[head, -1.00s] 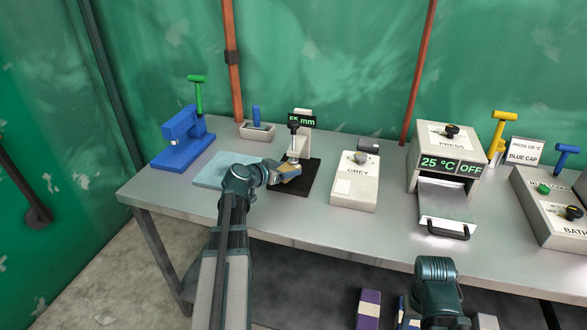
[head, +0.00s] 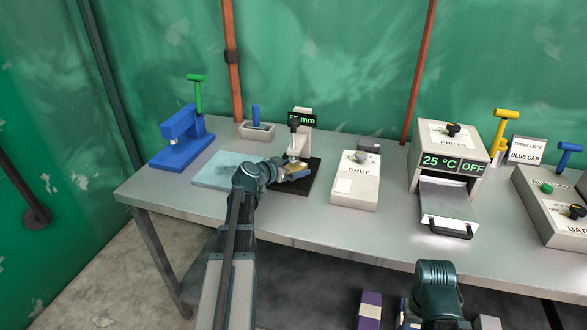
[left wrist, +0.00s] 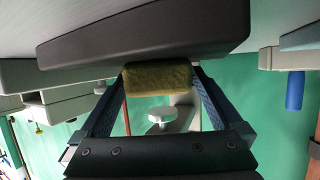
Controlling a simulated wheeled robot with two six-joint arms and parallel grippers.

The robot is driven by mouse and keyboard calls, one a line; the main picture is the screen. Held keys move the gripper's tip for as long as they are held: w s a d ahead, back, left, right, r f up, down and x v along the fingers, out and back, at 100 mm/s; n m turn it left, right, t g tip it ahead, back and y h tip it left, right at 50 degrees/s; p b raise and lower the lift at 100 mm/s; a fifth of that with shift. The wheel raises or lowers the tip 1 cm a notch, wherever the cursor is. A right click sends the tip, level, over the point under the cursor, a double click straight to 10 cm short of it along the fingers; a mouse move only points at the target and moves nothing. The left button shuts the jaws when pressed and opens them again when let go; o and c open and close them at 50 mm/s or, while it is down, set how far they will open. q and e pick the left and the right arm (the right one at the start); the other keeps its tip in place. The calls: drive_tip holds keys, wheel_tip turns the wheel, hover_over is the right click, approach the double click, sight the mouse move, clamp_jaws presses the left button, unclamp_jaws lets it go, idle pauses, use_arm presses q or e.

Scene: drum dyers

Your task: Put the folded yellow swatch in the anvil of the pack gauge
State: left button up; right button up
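The folded yellow swatch (left wrist: 158,78) is between the two fingertips of my left gripper (left wrist: 160,84) in the left wrist view, with a finger against each end. In the head view the left gripper (head: 288,172) is at the front of the pack gauge (head: 302,120), above its black base (head: 301,188). A little of the swatch shows there, partly hidden by the gripper. The gauge has a pale column and a green display ending in "mm". In the wrist view its white disc (left wrist: 162,115) shows beyond the swatch; contact cannot be told.
A light blue mat (head: 222,172) and a blue press-like tool (head: 182,140) stand left of the gauge. A small tray (head: 257,132) is behind. A GREY box (head: 355,182) stands to the right, then the press (head: 446,150). The table's front strip is clear.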

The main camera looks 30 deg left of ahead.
use_arm(q)
drive_tip(key=shift+r, duration=0.2)
drive_tip(key=p+v, duration=0.4)
drive_tip(key=v, duration=0.6)
drive_tip(key=shift+s+r, duration=0.1)
drive_tip(key=shift+s, duration=0.1)
drive_tip(key=shift+p+v, duration=0.5)
drive_tip(key=shift+v, duration=0.35)
drive_tip(key=shift+f, duration=0.2)
